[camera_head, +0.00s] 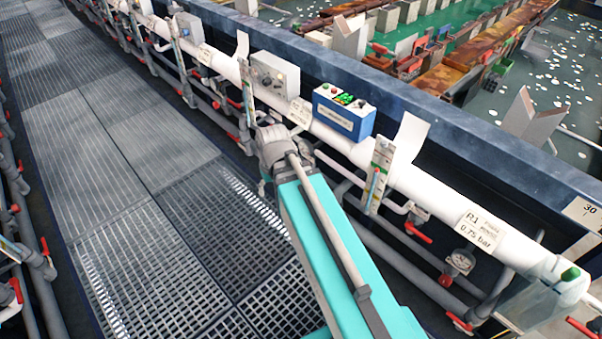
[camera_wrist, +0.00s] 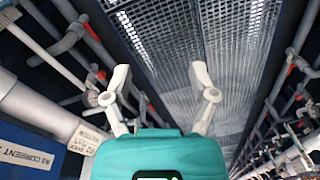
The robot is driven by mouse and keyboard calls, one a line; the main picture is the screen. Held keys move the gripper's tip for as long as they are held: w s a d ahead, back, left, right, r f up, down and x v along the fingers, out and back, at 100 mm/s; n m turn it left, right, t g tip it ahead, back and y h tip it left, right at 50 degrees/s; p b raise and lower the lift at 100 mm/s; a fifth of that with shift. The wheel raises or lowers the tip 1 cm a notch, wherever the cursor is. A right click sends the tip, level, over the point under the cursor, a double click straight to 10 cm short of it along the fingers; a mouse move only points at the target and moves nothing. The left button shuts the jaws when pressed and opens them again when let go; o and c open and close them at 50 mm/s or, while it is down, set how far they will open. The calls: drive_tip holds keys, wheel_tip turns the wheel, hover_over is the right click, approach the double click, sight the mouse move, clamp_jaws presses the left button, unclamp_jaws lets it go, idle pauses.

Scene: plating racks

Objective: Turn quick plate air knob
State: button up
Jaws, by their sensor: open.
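My gripper (camera_wrist: 160,78) is open and empty in the wrist view, its two pale fingers spread above the walkway grating. In the head view my teal arm reaches up beside the white pipe, and the fingers are not clearly visible. No knob is readably marked quick plate air. Red-handled valves (camera_head: 418,232) line the pipework under the white pipe (camera_head: 440,198); some also show at the left of the wrist view (camera_wrist: 88,28). A clear flowmeter (camera_head: 376,176) stands by the pipe right of my arm. Another flowmeter (camera_head: 247,92) stands just beyond my wrist. Neither is touched visibly.
A blue box (camera_head: 336,120) with coloured buttons and a grey control box (camera_head: 275,76) sit along the tank edge. A pressure gauge (camera_head: 459,261) and an R1 0.75 bar label (camera_head: 482,232) are at lower right. The grated walkway (camera_head: 150,150) at left is clear.

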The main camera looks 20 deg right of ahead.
drive_tip(key=w+d+f+n+t+y+b, duration=0.1)
drive_tip(key=w+d+f+t+y+b, duration=0.3)
drive_tip(key=w+f+b, duration=0.6)
drive_tip(key=w+d+f+n+t+b, duration=0.15)
drive_tip(key=w+d+f+b, duration=0.5)
drive_tip(key=f+b, duration=0.65)
drive_tip(key=w+d+f+t+b, duration=0.3)
drive_tip(key=w+d+f+b, duration=0.2)
drive_tip(key=d+b, duration=0.5)
drive_tip(key=w+d+f+n+t+b, duration=0.1)
drive_tip(key=w+d+f+t+b, duration=0.3)
drive_tip(key=d+f+b, duration=0.4)
drive_tip(key=w+d+b, duration=0.1)
drive_tip(key=d+b, duration=0.2)
drive_tip(key=b, duration=0.2)
drive_tip(key=shift+w, duration=0.2)
drive_tip(key=shift+w+f, duration=0.15)
drive_tip(key=b+x, duration=0.5)
drive_tip(key=x, duration=0.6)
drive_tip(key=shift+w+a+f, duration=0.1)
drive_tip(key=shift+w+f, duration=0.1)
drive_tip(key=shift+f, duration=0.1)
drive_tip(key=shift+b+x, duration=0.3)
drive_tip(key=shift+x, duration=0.65)
drive_tip(key=shift+r, duration=0.1)
